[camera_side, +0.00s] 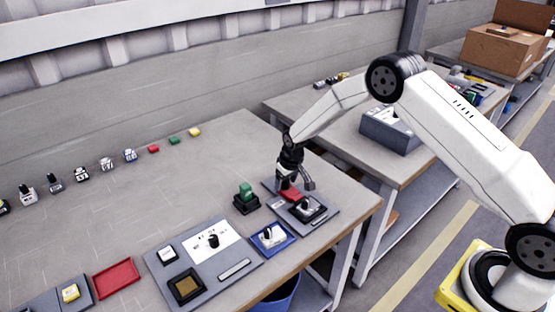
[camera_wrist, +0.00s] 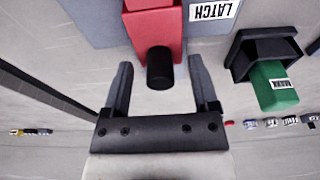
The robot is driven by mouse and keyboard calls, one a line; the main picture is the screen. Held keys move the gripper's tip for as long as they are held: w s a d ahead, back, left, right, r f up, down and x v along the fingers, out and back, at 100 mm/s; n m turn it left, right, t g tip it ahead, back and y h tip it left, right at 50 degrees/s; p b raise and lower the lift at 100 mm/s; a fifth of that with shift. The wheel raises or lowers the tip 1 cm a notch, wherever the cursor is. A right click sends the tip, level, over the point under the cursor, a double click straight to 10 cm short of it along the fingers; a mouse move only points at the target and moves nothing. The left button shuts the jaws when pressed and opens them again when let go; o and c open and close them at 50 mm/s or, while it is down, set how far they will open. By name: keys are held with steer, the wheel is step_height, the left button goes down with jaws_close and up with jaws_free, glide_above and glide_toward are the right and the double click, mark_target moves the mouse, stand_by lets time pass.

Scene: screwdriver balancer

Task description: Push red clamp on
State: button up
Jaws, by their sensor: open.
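The red clamp (camera_side: 291,194) sits on a grey plate (camera_side: 327,223) near the right end of the table. In the wrist view the red clamp (camera_wrist: 153,32) shows at the top with a black cylindrical tip (camera_wrist: 160,68) pointing toward my gripper. My gripper (camera_side: 295,184) is just above the clamp in the side view, fingers pointing down. In the wrist view my gripper (camera_wrist: 161,72) is open, with one finger on each side of the black tip. Gaps show between the tip and both fingers.
A green block (camera_side: 246,190) stands in a black holder (camera_side: 246,205) left of the clamp plate. A black-and-silver device (camera_side: 307,208) is on the plate. A blue tray (camera_side: 273,243) and a panel (camera_side: 205,262) lie nearer the front. The middle tabletop is clear.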

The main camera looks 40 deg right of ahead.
steer(key=shift+r, duration=3.1)
